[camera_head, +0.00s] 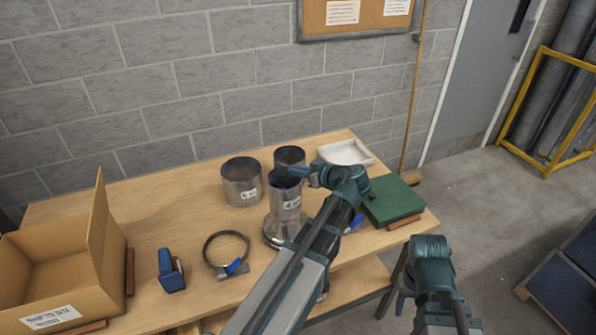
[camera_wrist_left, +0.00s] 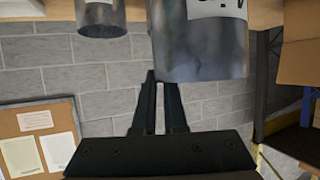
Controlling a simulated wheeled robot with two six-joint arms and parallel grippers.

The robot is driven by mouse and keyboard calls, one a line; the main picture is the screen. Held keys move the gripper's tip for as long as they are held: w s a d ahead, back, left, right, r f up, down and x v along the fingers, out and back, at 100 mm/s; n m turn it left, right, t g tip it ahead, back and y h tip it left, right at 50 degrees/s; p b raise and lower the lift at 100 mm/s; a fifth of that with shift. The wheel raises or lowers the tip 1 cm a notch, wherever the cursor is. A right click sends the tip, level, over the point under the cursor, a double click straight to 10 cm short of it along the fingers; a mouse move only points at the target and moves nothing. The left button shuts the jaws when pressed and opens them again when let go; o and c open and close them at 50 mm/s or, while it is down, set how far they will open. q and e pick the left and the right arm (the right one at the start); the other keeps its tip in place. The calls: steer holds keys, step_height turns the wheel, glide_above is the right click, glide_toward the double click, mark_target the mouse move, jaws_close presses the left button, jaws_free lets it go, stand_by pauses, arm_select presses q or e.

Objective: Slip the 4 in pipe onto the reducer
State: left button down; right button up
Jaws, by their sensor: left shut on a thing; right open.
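The 4 in pipe (camera_head: 280,188) is a shiny metal tube with a white label, upright in the middle of the table. My left gripper (camera_head: 312,175) is shut on its upper rim. The left wrist view shows the pipe (camera_wrist_left: 205,50) upside down, with the left fingers (camera_wrist_left: 160,76) at its rim. The reducer (camera_head: 274,230) is the flared metal piece directly below the pipe, partly hidden by my left arm. I cannot tell whether the pipe's lower end is around the reducer or just above it. My right arm shows at lower right, but its gripper is not visible.
A wide metal pipe (camera_head: 240,188) and another pipe (camera_head: 289,155) stand close behind. A clamp ring (camera_head: 208,250), blue tool (camera_head: 170,270) and open cardboard box (camera_head: 60,280) are left. A white tray (camera_head: 347,153) and green box (camera_head: 393,200) are right.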

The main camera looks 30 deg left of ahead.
arm_select(q)
steer(key=shift+f+b, duration=0.7)
steer(key=shift+f, duration=0.05)
stand_by(0.6)
steer(key=c, duration=0.9)
jaws_free()
steer(key=p+v, duration=0.5)
steer(key=v, duration=0.9)
steer(key=shift+p, duration=0.3)
steer(key=shift+f, duration=0.1)
steer(key=s+d+f+m+g+h+b, duration=0.3)
steer(key=s+d+f+m+h, duration=0.8)
steer(key=s+d+f+m, duration=0.4)
steer(key=d+f+m+g, duration=0.1)
steer(key=m, duration=0.2)
steer(key=shift+s+d, duration=0.15)
steer(key=shift+s, duration=0.15)
